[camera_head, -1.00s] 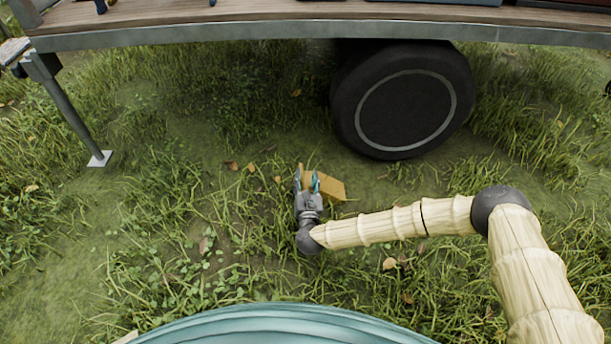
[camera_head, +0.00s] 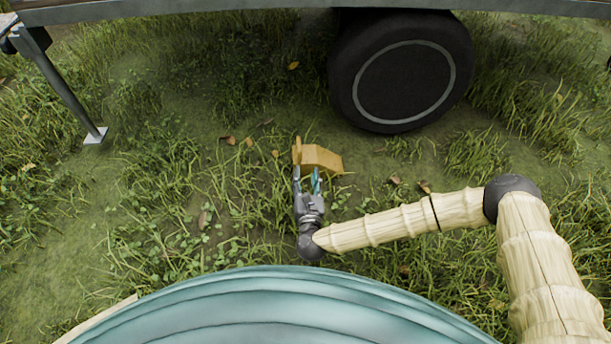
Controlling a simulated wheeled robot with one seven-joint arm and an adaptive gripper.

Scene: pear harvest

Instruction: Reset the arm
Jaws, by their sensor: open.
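My gripper (camera_head: 307,180) is near the middle of the head view, at the end of my wooden-looking arm, which reaches in from the right. Its two teal-tipped fingers are apart and point away from me, with nothing between them. A yellow-orange object (camera_head: 320,158) lies on the grass just beyond the fingertips. It has a flat slanted part and a short upright piece at its left. The fingertips lie close to its near edge; I cannot tell whether they touch it.
A trailer (camera_head: 240,15) spans the top, with a black wheel (camera_head: 402,80) at the upper right and a support leg (camera_head: 66,90) with a foot plate at the left. Grass with scattered leaves covers the ground. A teal rounded surface fills the bottom.

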